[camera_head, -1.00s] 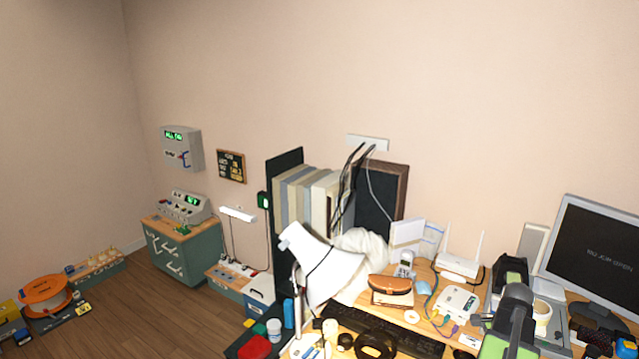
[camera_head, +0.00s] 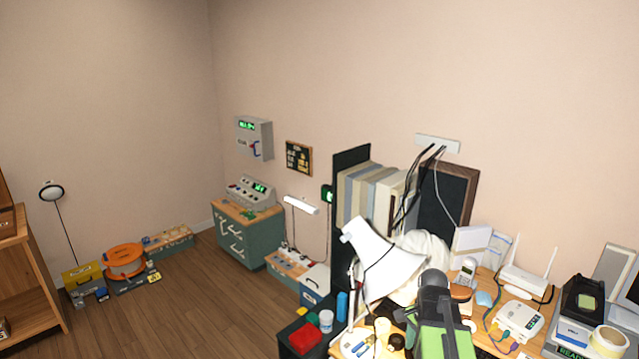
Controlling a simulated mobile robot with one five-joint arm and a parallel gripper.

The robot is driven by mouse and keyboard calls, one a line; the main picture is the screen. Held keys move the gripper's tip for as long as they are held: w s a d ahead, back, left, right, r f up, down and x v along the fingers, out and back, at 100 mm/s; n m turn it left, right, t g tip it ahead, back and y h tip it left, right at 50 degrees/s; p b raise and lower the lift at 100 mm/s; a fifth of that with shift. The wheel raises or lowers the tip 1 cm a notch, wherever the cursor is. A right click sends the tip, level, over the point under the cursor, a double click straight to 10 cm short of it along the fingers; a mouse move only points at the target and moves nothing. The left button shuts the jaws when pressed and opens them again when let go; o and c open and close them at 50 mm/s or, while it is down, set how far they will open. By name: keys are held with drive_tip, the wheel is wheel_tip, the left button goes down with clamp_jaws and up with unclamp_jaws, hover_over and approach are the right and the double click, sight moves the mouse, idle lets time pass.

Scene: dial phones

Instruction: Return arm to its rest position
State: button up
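My arm, black and green, rises from the bottom edge of the head view, right of centre, in front of the desk (camera_head: 488,290). Its dark rounded upper part overlaps the view of the desktop and hides part of it. I can make out no gripper fingers, so whether the gripper is open or holds anything does not show. A cordless phone (camera_head: 467,271) stands on the desk just right of my arm.
A white desk lamp (camera_head: 390,272) stands close left of my arm. A white router (camera_head: 525,279) and a black label printer (camera_head: 578,305) are to the right. Shelved binders (camera_head: 372,193) stand behind. Wooden floor (camera_head: 200,310) lies open at the left, beside an orange cable reel (camera_head: 124,260).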

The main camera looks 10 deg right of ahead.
drive_tip(key=a+n, duration=1.4)
drive_tip(key=a, duration=0.8)
drive_tip(key=shift+w+n, duration=0.15)
drive_tip(key=shift+n, duration=0.25)
